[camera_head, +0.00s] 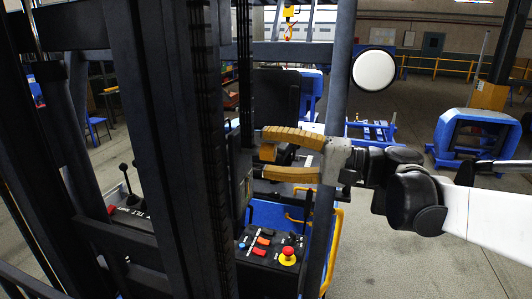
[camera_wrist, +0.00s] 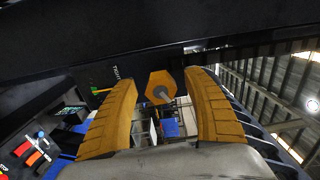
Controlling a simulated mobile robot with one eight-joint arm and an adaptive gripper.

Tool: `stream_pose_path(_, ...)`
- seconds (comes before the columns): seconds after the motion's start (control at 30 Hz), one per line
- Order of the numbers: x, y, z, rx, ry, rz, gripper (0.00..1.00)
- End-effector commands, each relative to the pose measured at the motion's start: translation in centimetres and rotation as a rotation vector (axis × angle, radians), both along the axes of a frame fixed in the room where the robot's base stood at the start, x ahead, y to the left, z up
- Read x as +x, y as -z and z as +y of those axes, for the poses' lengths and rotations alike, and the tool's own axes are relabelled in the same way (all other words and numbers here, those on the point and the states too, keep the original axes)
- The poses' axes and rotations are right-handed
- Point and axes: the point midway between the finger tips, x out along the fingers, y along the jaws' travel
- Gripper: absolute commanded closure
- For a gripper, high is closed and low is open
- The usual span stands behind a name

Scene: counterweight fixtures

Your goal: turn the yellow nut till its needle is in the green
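The yellow nut (camera_wrist: 158,82) is a six-sided block on a grey threaded rod, in the middle of the wrist view. My gripper (camera_wrist: 160,78) is open, with one tan finger on each side of the nut and a visible gap to both. In the head view my gripper (camera_head: 264,156) reaches left to the dark upright, and the nut (camera_head: 268,152) shows small between the fingertips. A small green mark with a thin yellow strip (camera_wrist: 102,91) lies left of the nut, partly behind the left finger. Whether the needle is in the green is too small to tell.
Dark mast uprights (camera_head: 165,120) fill the left side close to my gripper. Below stands a control panel (camera_head: 268,250) with a red stop button (camera_head: 288,253) and a yellow rail (camera_head: 333,250). A round white disc (camera_head: 374,69) is at upper right. Open floor lies at lower right.

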Motion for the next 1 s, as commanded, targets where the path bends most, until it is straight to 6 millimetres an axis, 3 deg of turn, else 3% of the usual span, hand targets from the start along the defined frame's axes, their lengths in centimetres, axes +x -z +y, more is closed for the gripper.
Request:
stream_pose_path(0.37, -0.2, 0.0, -0.8, 0.000, 0.002, 0.000, 0.41)
stream_pose_path(0.8, -3.2, 0.0, -9.2, 0.000, 0.005, 0.000, 0.41)
stream_pose_path(1.0, -4.0, 0.0, -11.1, 0.000, 0.001, 0.000, 0.41)
